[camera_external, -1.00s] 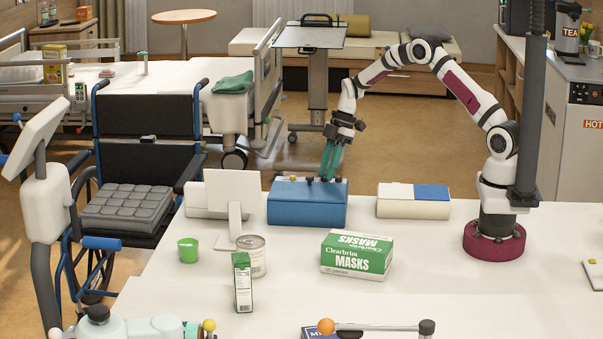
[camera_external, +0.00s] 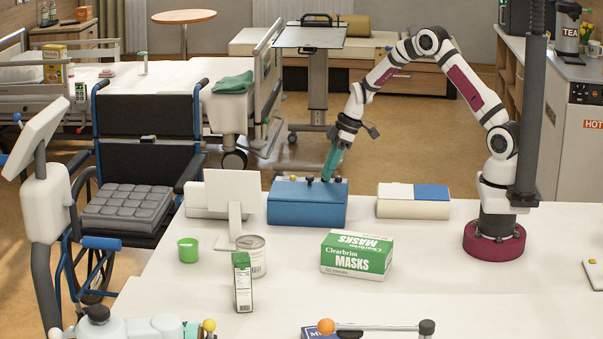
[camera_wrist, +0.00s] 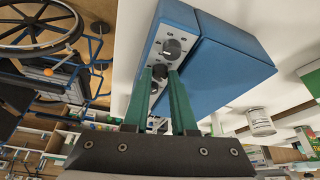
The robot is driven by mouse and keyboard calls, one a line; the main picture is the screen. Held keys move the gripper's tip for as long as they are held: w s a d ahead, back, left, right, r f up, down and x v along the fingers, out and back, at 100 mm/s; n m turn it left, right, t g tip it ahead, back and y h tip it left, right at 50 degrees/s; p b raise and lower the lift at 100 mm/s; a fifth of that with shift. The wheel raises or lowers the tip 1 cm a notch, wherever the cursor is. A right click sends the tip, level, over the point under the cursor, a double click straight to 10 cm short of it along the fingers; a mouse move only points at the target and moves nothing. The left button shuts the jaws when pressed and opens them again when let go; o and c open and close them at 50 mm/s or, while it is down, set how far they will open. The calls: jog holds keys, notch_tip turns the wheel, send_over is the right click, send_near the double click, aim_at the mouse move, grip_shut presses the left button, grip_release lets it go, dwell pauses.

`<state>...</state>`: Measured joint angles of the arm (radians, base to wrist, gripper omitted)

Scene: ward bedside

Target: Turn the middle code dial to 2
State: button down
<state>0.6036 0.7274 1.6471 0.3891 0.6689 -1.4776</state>
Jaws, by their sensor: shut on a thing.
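The blue box (camera_external: 306,205) stands on the white table, with a row of small dark dials along its top edge. In the wrist view, its pale panel carries a dark dial (camera_wrist: 171,48) ringed by small marks, clear of my fingers. The middle code dial (camera_wrist: 160,72) sits between my green fingertips. My gripper (camera_external: 326,178) is shut on this dial, its fingers tilted down onto the panel; it also shows in the wrist view (camera_wrist: 161,76). My fingers partly cover the panel beyond, and I cannot read the dial's number.
A cream box with a blue lid section (camera_external: 413,201) stands right of the blue box. A white screen on a stand (camera_external: 233,199) is close on the left. A mask carton (camera_external: 357,255) and a can (camera_external: 252,255) stand in front.

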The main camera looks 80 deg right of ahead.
jog(key=m, duration=0.2)
jog(key=m+h, duration=0.2)
jog(key=m, duration=0.1)
jog(key=shift+a+m, duration=0.3)
dwell(0.4)
jog(key=c, duration=1)
grip_release()
